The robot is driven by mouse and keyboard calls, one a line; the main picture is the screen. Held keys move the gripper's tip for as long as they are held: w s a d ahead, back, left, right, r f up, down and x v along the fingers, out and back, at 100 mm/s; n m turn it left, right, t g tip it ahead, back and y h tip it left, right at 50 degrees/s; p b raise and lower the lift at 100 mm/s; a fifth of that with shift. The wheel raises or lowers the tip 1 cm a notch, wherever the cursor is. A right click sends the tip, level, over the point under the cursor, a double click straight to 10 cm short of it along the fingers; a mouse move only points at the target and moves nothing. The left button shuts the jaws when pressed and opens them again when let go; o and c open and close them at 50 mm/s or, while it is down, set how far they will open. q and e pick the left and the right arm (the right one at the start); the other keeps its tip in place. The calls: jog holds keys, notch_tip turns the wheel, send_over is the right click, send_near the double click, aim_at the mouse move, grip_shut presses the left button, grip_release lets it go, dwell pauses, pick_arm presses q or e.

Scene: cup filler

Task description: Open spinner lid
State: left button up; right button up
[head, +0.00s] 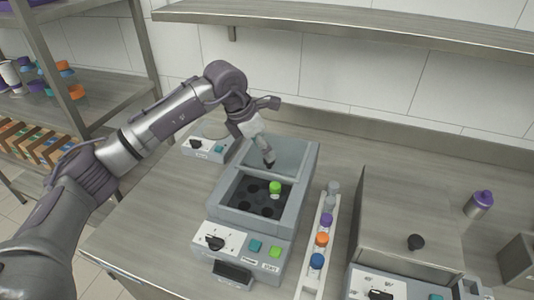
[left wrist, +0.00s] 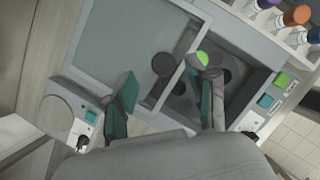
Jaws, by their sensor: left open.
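The spinner (head: 291,212) is a grey box with a dark well of round holes at the front. A vial with a green cap (head: 275,187) stands in the well; its cap also shows in the left wrist view (left wrist: 203,57). The grey lid panel (head: 290,153) covers the rear part and leaves the front of the well uncovered. My left gripper (head: 268,160) is over the lid's front edge. In the left wrist view its open fingers (left wrist: 165,82) lie on either side of the lid's edge bar; contact is unclear. My right gripper is not in view.
A narrow rack (head: 321,245) with purple, orange and blue capped vials stands close to the spinner's right. A small device (head: 205,147) sits behind left, another machine (head: 405,220) at right. A purple-capped bottle (head: 480,205) stands farther right. A shelf (head: 350,25) runs above.

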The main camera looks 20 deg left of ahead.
pick_arm(q)
jog(key=v, duration=0.8)
jog(key=shift+r, duration=0.25)
jog(key=shift+s+a+f, duration=0.1)
jog(key=shift+s, duration=0.05)
